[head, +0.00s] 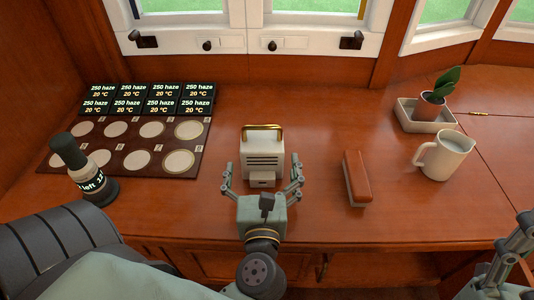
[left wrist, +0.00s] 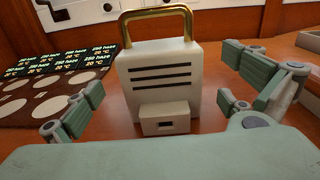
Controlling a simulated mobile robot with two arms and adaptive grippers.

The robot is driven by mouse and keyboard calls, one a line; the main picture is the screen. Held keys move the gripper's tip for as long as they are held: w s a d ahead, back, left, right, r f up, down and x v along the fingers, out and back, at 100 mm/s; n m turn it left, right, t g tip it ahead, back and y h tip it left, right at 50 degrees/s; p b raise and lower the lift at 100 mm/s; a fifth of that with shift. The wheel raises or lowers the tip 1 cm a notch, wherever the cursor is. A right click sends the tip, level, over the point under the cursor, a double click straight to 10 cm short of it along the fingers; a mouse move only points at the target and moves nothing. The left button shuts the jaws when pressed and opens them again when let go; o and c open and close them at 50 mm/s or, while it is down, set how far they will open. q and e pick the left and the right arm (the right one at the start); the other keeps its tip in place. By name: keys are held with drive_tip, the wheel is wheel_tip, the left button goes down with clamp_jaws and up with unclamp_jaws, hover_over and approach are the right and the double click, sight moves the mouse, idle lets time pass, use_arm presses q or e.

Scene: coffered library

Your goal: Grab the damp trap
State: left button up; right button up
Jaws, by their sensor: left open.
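The damp trap appears to be the small cream box (head: 262,157) with dark slots, a little front drawer and a gold handle on top. It stands upright on the wooden desk near the window. In the left wrist view the box (left wrist: 160,80) is straight ahead, centred between the fingers. My left gripper (head: 263,176) is open, with one finger on each side of the box's lower front; I cannot tell whether they touch it. My right gripper (head: 515,245) shows only partly at the lower right edge, away from the box.
A dark board (head: 122,150) with round pale pads and several small displays lies at left, a black-topped bottle (head: 85,172) at its front. A red-brown block (head: 356,178), a cream pitcher (head: 443,156) and a potted plant (head: 434,104) stand to the right. The desk beside the box is clear.

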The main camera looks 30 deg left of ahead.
sight(262, 149)
use_arm(q)
drive_tip(key=x, duration=0.5)
drive_tip(key=shift+w, duration=0.1)
drive_tip(key=shift+c, duration=0.4)
drive_tip(key=c, duration=1.1)
drive_tip(key=shift+c, duration=0.6)
drive_tip(key=shift+r, duration=0.2)
